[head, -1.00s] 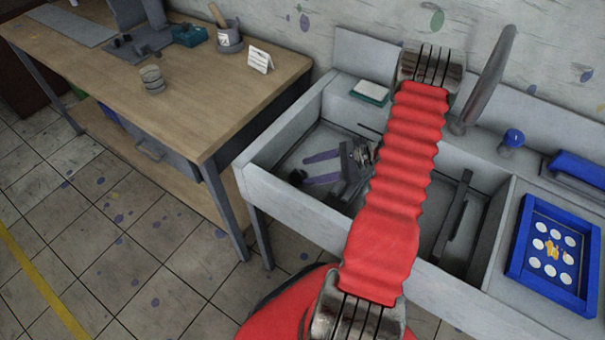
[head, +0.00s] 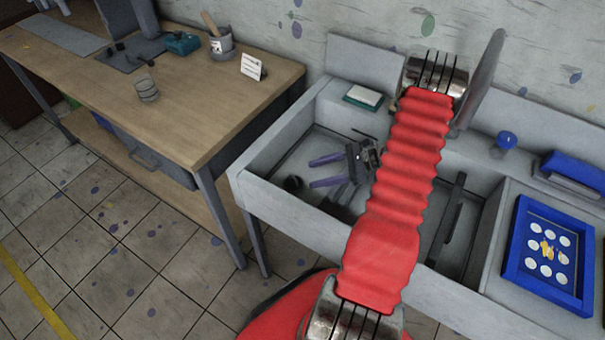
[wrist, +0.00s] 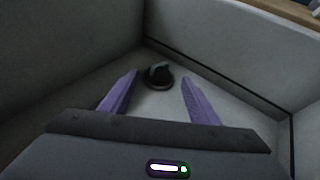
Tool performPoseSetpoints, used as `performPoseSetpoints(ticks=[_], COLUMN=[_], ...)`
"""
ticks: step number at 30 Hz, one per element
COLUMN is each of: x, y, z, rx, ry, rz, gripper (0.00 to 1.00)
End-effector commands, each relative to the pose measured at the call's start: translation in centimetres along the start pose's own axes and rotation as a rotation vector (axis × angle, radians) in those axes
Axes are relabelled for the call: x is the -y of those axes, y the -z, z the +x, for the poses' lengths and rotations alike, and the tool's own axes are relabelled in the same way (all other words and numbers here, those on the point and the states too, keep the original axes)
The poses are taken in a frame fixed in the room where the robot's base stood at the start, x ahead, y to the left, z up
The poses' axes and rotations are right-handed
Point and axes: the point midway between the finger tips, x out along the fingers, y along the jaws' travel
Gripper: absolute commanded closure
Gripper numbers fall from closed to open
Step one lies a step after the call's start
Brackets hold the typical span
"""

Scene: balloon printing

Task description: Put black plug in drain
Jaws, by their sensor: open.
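The black plug (head: 293,184) is a small dark round piece with a raised knob, on the floor of the left sink basin near its left corner. In the wrist view the plug (wrist: 158,76) lies ahead, centred between the fingertips and apart from both. My gripper (head: 312,173) is low in that basin, to the right of the plug, with two purple fingers pointing left at it. In the wrist view my gripper (wrist: 160,77) is wide open and empty. I cannot make out the drain; my red arm hides part of the sink.
The basin walls (head: 262,160) stand close around the gripper. A grey bar (head: 450,222) lies in the sink right of my arm. A white sponge on a green tray (head: 364,95) sits on the back ledge. A blue-framed screen (head: 549,255) lies at right. A wooden table (head: 215,125) stands left.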

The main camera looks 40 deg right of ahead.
Motion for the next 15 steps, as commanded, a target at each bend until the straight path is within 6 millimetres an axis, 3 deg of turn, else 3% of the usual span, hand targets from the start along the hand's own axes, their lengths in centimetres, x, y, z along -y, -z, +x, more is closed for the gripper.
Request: performPoseSetpoints(ticks=[8,15], x=[-0.2,-1.5], y=[-1.5,-6.4], z=[0.4,1.8], rx=[-0.026,-0.119], ry=[-0.03,-0.142], rz=[-0.042,-0.197], gripper=[0.44,0.44])
